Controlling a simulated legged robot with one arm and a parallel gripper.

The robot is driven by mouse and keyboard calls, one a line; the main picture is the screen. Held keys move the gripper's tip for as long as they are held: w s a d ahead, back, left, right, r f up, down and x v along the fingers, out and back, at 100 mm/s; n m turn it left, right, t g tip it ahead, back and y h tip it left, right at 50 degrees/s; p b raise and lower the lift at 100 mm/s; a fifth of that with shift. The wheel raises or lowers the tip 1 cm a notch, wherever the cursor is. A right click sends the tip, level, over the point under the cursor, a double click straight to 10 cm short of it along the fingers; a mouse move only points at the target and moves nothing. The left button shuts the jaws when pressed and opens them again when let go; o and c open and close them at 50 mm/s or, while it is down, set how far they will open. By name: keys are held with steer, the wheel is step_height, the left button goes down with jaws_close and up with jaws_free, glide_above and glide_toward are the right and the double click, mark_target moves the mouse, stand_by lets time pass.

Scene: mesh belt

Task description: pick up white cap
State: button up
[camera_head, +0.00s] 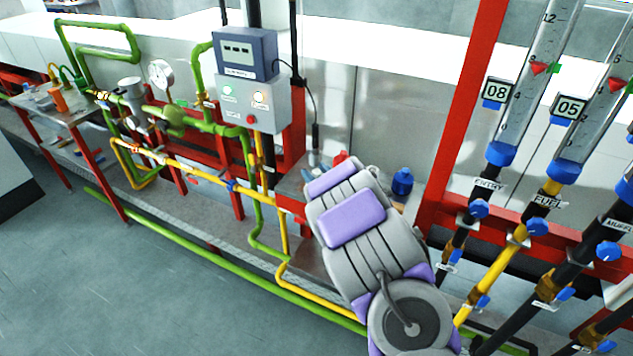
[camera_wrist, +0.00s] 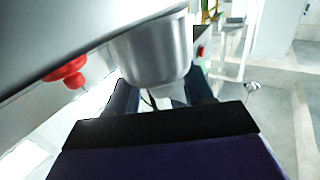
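No white cap can be made out in either view. In the wrist view, my gripper (camera_wrist: 161,95) shows as two dark fingers standing apart beyond the black and purple housing. A grey metal cylinder (camera_wrist: 150,50) is close in front of the fingers; I cannot tell whether they touch it. In the head view, my grey and purple arm reaches over the small bench by the red frame and hides my gripper and much of the bench top.
A red part (camera_wrist: 65,70) is left of the cylinder. A blue bottle (camera_head: 402,183) and a red object (camera_head: 340,158) show beside my arm. Flow tubes (camera_head: 535,80) stand at right, and yellow and green pipes (camera_head: 190,162) run left. The floor (camera_head: 150,290) at lower left is clear.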

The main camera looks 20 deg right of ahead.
jaws_close()
steer(key=shift+r, duration=0.1)
stand_by(0.3)
step_height(320, 180, up, 3)
steer(key=p, duration=0.2)
steer(key=shift+r+p, duration=0.2)
steer(key=shift+p, duration=0.15)
steer(key=s+a+r+p, duration=0.1)
steer(key=s+a+p, duration=0.4)
steer(key=p, duration=0.3)
steer(key=shift+s+a+p, duration=0.15)
steer(key=shift+s+p, duration=0.25)
steer(key=shift+s, duration=0.3)
steer(key=shift+s+a+r+p, duration=0.1)
steer(key=shift+p, duration=0.6)
